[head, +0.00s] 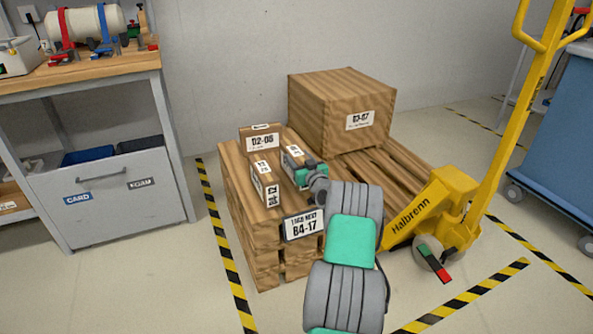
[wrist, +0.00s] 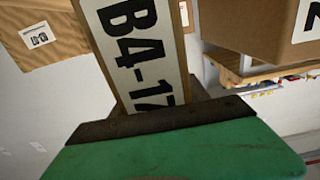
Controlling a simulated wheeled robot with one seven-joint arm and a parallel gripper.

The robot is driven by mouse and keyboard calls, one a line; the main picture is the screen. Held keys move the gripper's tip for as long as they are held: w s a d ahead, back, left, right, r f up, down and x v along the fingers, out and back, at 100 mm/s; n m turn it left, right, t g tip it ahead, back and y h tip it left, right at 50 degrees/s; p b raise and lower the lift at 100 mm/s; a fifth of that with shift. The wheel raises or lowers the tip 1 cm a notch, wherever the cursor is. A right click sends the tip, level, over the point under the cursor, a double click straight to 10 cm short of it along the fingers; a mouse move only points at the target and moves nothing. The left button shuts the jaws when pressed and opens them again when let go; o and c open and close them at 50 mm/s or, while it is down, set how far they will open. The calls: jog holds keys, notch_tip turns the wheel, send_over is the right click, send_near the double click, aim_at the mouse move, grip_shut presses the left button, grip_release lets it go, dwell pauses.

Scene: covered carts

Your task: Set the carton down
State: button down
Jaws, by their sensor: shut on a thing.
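A brown carton (head: 287,165) with a white label is in my gripper (head: 305,174), over the top of the wooden stack (head: 262,222). In the wrist view the held carton's label (wrist: 137,50) reads B4-17, beyond the green gripper body. A placard (head: 304,225) on the stack's front also reads B4-17. I cannot tell whether the carton's underside touches the wood; my gripper hides part of it. A second carton (head: 265,184) stands to its left, and a third, marked D2-08 (head: 260,141), stands behind.
A large wooden box (head: 312,108) stands at the back right on the slatted pallet (head: 405,178). A yellow pallet jack (head: 430,207) is on the right. A workbench (head: 85,75) stands on the left, a blue cart (head: 560,130) at far right. Striped tape marks the floor.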

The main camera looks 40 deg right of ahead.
jog(key=shift+w+a+f+b, duration=0.1)
jog(key=shift+w+f+b, duration=0.1)
jog(key=shift+f+b, duration=0.45)
jog(key=shift+w+f+b, duration=0.15)
jog(key=shift+f+b, duration=0.05)
jog(key=shift+f, duration=0.85)
jog(key=shift+f, duration=0.2)
jog(key=c, duration=0.6)
grip_release()
jog(key=shift+f, duration=0.15)
jog(key=shift+s+r, duration=0.2)
jog(key=shift+s, duration=0.15)
jog(key=p+v, duration=0.2)
jog(key=v, duration=0.9)
jog(key=shift+s+a+p, duration=0.15)
jog(key=shift+a+p, duration=0.05)
jog(key=shift+p, duration=0.1)
